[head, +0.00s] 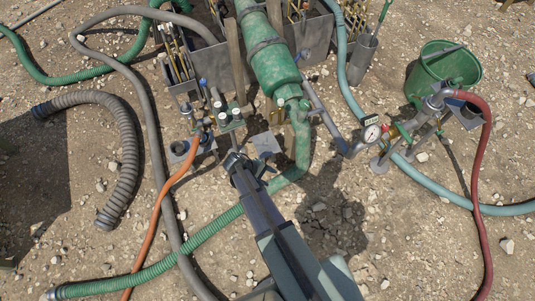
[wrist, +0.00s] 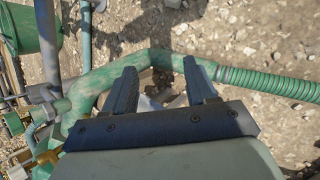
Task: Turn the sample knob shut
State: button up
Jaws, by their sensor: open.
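My gripper (head: 252,161) is open and points down beside the green pipe in the head view. In the wrist view its two dark fingers (wrist: 159,68) stand apart with nothing held between them. The bend of the green pipe (wrist: 148,57) passes beyond the fingertips, with a pale plate partly visible between the fingers. I cannot tell for sure which part is the sample knob. A green block with white caps (head: 230,117) stands just beyond the gripper, and a small blue knob (head: 203,82) is farther back. Parts below the gripper are hidden by it.
A green ribbed hose (head: 165,262) and an orange hose (head: 157,215) run at the left. A pressure gauge (head: 372,133), a red hose (head: 487,150) and a green bucket (head: 432,82) are at the right. Stony ground is open at the lower right.

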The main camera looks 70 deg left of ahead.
jog(key=shift+w, duration=0.1)
dwell(0.3)
jog(key=m+g+y, duration=0.3)
jog(key=g+y, duration=0.6)
jog(key=y, duration=1.1)
send_near(283, 104)
jog(key=a, duration=0.4)
jog(key=s+a, duration=0.1)
jog(key=a, duration=0.6)
jog(key=shift+s+a, duration=0.15)
jog(key=shift+a, duration=0.15)
jog(key=shift+c, duration=0.2)
